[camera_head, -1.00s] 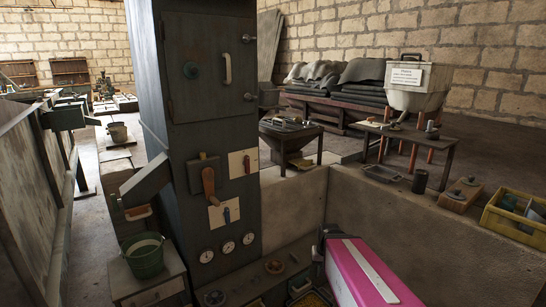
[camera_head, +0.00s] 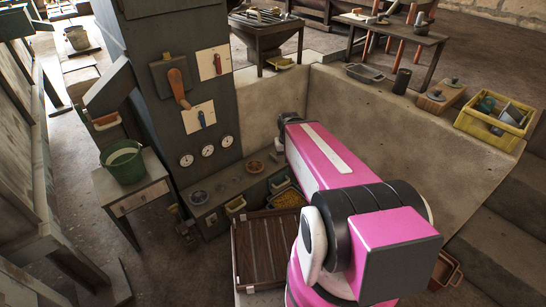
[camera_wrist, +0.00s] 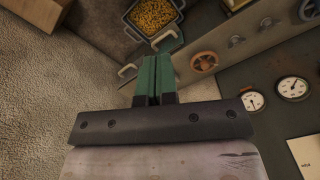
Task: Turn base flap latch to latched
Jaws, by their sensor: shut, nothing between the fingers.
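My gripper (camera_wrist: 155,80) shows in the wrist view with its two green fingers together and nothing between them. Its fingertips lie over the low area beside the machine's panel, near a container of yellow pellets (camera_wrist: 153,15) and a pale handle (camera_wrist: 127,70). I cannot pick out the base flap latch for certain. A small dark fitting (camera_head: 184,226) sits low at the machine's base in the head view; whether it is the latch I cannot tell. The dark machine cabinet (camera_head: 150,20) stands left of my arm. My arm hides the fingers in the head view.
The wrist view shows a copper wheel (camera_wrist: 204,62) and a white gauge (camera_wrist: 293,87). In the head view, a slatted wooden panel (camera_head: 262,248) lies below the ledge. A green bucket (camera_head: 122,162) stands on a small table at left. A concrete wall (camera_head: 400,125) bounds the right.

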